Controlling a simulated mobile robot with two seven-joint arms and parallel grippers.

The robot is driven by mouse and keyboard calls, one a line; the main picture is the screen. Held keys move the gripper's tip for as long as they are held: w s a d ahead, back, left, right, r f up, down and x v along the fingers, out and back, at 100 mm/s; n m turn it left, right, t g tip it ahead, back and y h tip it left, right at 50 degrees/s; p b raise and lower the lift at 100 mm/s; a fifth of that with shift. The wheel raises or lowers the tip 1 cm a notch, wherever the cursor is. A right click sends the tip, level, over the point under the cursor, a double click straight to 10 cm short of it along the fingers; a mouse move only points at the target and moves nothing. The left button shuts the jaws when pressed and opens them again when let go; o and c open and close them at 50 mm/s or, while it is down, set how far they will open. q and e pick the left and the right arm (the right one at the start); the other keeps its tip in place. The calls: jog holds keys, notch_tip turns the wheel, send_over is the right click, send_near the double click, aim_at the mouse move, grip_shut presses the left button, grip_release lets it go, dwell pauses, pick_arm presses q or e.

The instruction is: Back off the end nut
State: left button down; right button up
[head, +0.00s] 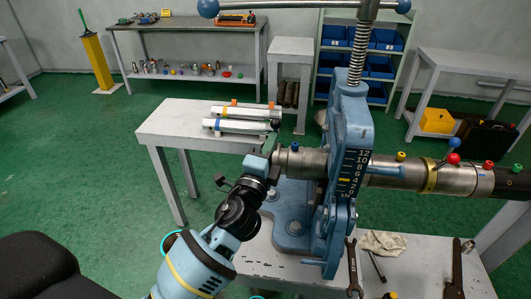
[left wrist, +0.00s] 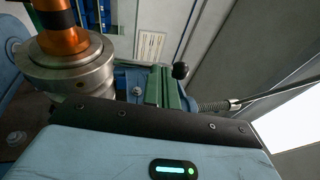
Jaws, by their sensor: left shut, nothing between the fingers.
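A steel pipe assembly (head: 305,162) lies level through the blue vise (head: 347,150) on the bench. Its left end is next to my left gripper (head: 257,167). Its right part has a brass-coloured band (head: 430,177) and a dark end section (head: 513,183). I cannot tell which part is the end nut. My left gripper is shut and empty, close to the pipe's left end; the head view does not show whether they touch. In the left wrist view, a stepped steel collar with an orange cylinder (left wrist: 68,42) stands at upper left. My right gripper is not in view.
The vise screw (head: 358,55) and its cross handle rise above the pipe. Wrenches (head: 353,268) and a rag (head: 382,243) lie on the bench. A side table (head: 185,120) holds pale bars behind my left gripper. Green floor is open at left.

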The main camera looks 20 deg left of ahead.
aim_at(274, 129)
pick_arm(q)
jog(key=shift+w+r, duration=0.4)
jog(key=shift+r, duration=0.05)
jog(key=shift+w+a, duration=0.15)
jog(key=shift+w, duration=0.2)
jog(key=shift+w+a+r, duration=0.1)
jog(key=shift+w+a, duration=0.1)
jog(key=shift+w, duration=0.6)
jog(key=shift+w+a+r, duration=0.1)
jog(key=shift+w+a, duration=0.05)
jog(key=shift+w, duration=0.6)
jog(key=shift+w+a, duration=0.1)
jog(key=shift+w, duration=0.5)
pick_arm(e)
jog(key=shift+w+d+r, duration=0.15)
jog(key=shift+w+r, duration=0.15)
pick_arm(q)
jog(key=shift+a, duration=0.1)
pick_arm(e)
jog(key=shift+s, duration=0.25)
